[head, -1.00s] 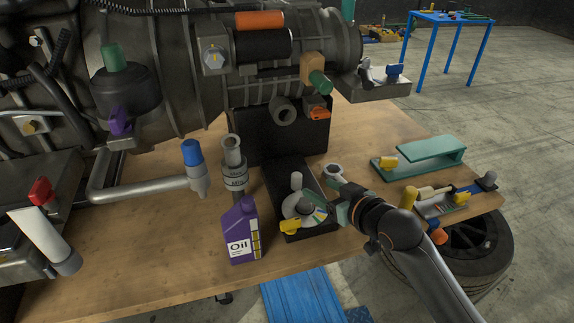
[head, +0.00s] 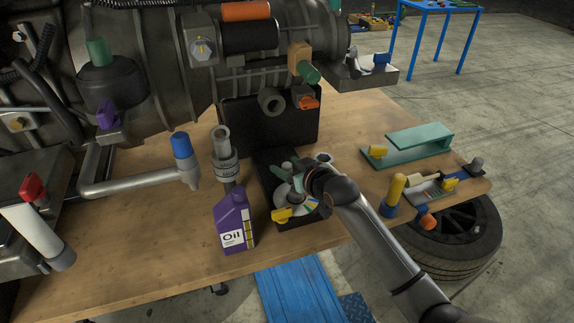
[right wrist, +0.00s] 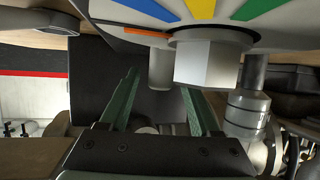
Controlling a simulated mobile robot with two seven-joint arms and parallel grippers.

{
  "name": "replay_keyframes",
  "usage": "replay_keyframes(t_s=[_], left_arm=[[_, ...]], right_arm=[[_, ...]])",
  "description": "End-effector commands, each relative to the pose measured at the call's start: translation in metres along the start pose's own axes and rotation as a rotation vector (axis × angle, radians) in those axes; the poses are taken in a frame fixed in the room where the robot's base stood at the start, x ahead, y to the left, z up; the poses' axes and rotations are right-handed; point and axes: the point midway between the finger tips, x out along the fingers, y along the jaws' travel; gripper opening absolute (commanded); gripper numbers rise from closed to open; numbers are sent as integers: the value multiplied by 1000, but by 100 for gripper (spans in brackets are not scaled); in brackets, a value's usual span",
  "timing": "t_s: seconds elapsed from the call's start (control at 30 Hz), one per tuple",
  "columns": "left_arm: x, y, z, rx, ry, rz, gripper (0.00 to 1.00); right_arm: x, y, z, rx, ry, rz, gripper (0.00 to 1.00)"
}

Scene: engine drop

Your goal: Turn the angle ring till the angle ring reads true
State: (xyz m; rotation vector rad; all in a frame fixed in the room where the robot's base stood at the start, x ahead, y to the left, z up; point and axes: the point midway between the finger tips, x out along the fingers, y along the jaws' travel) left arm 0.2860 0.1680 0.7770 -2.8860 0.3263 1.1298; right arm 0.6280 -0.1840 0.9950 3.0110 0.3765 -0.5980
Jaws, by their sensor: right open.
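A pale round dial with coloured segments, seemingly the angle ring, sits on a black tray (head: 309,221) on the bench. Its blue, yellow and green sectors (right wrist: 200,8) fill the top of the right wrist view, with a pale hexagonal block (right wrist: 207,62) and an orange pointer (right wrist: 146,33) beneath. My right gripper (head: 292,180) is over the tray and hides much of the dial. Its green fingers (right wrist: 160,85) are apart, with nothing clearly held between them. The dial's reading cannot be made out. My left gripper is out of view.
A purple oil bottle (head: 233,222) and a grey marked cylinder (head: 224,160) stand left of the tray. A yellow knob (head: 282,215) is at the tray's front. The engine (head: 150,70) rises behind. A green stand (head: 418,145) is at right.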

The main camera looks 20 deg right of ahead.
Motion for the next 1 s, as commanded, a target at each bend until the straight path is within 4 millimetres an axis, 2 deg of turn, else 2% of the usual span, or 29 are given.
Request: replay_keyframes(t_s=[0.37,0.9,1.0], left_arm=[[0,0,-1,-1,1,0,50],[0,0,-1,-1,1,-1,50],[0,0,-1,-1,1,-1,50]], right_arm=[[4,-1,0,0,0,-1,63],[3,0,0,0,-1,0,2],[3,0,0,0,-1,0,0]])
